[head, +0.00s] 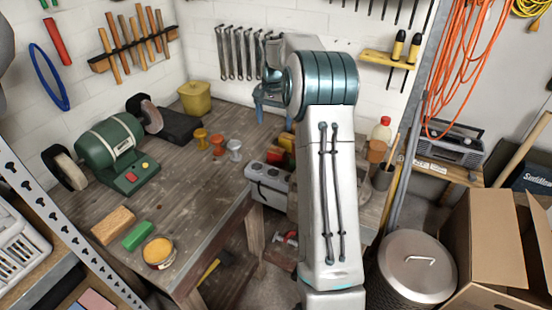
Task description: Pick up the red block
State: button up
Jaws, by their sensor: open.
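I cannot clearly make out a red block. A small red item (275,156) shows beside a yellow and dark one, just left of my arm; my arm partly covers this spot, and its shape is too small to tell. A green block (138,235) and a tan wooden block (113,225) lie at the front left of the workbench (205,225). My arm rises through the middle of the view and bends away at the top. My gripper is not visible.
A green bench grinder (112,150) stands at the left. A round tin with a yellow top (158,251) sits near the front edge. Several small knobs and a yellow pot (195,98) stand farther back. A lidded metal bin (415,265) and cardboard boxes (492,240) fill the right.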

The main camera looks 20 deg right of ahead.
aim_at(277, 150)
jog(key=f, duration=0.6)
jog(key=d+f+p, duration=0.1)
jog(key=f, duration=0.3)
jog(key=shift+w, duration=0.3)
jog(key=f+p, duration=0.1)
jog(key=f, duration=0.1)
jog(key=f+p, duration=0.1)
jog(key=f, duration=0.1)
jog(key=shift+s+d+f, duration=0.1)
jog(key=shift+s, duration=0.1)
jog(key=shift+s+f, duration=0.25)
jog(key=shift+f, duration=0.25)
jog(key=shift+w+f, duration=0.1)
jog(key=shift+f, duration=0.05)
jog(key=c, duration=1.1)
jog(key=shift+w+f, duration=0.15)
jog(key=shift+w, duration=0.05)
